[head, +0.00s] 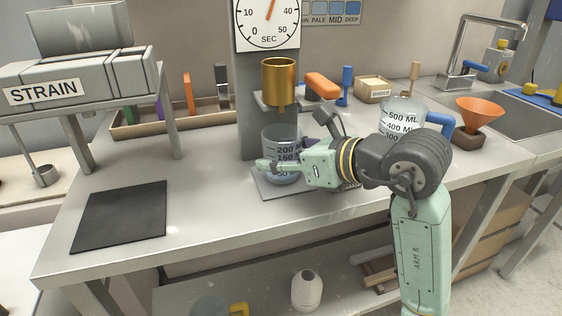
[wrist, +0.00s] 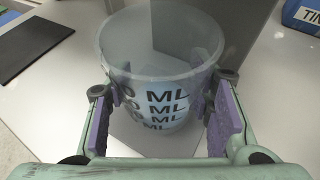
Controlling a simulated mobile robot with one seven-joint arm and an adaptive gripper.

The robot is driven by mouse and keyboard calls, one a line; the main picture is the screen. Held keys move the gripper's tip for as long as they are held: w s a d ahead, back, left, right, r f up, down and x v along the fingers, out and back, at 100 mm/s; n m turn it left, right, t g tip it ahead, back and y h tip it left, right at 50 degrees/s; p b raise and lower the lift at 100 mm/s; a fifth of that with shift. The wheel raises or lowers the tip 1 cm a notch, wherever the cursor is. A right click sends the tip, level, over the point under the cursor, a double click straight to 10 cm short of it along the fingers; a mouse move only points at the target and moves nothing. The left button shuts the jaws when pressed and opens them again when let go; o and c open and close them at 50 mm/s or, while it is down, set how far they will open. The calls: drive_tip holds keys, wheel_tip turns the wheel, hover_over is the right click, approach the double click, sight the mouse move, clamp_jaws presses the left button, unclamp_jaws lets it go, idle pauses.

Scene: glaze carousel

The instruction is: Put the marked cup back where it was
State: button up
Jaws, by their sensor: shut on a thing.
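The marked cup (head: 280,135) is a clear beaker with dark ML marks, upright under a gold cup-shaped vessel (head: 278,75) on the grey column. Its lower part looks bluish. In the wrist view the cup (wrist: 160,62) stands between the purple finger pads. My gripper (head: 285,156) is shut on its sides; it also shows in the wrist view (wrist: 163,92). A grey plate (head: 268,186) lies under the cup, partly hidden by my arm. I cannot tell whether the cup's base touches it.
A black mat (head: 120,217) lies bare on the counter (head: 205,205) at left, with free room between. A larger 500 ML jug (head: 400,112) and an orange funnel (head: 481,112) stand at right. A STRAIN stand (head: 172,110) is at far left.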

drive_tip(key=shift+w+a+f, duration=0.1)
drive_tip(key=shift+w+f, duration=0.2)
drive_tip(key=shift+f, duration=0.05)
drive_tip(key=shift+f, duration=0.2)
drive_tip(key=o, duration=1.3)
drive_tip(key=shift+r, duration=0.15)
drive_tip(key=shift+s+r, duration=0.1)
drive_tip(key=shift+r, duration=0.05)
drive_tip(key=v, duration=1.2)
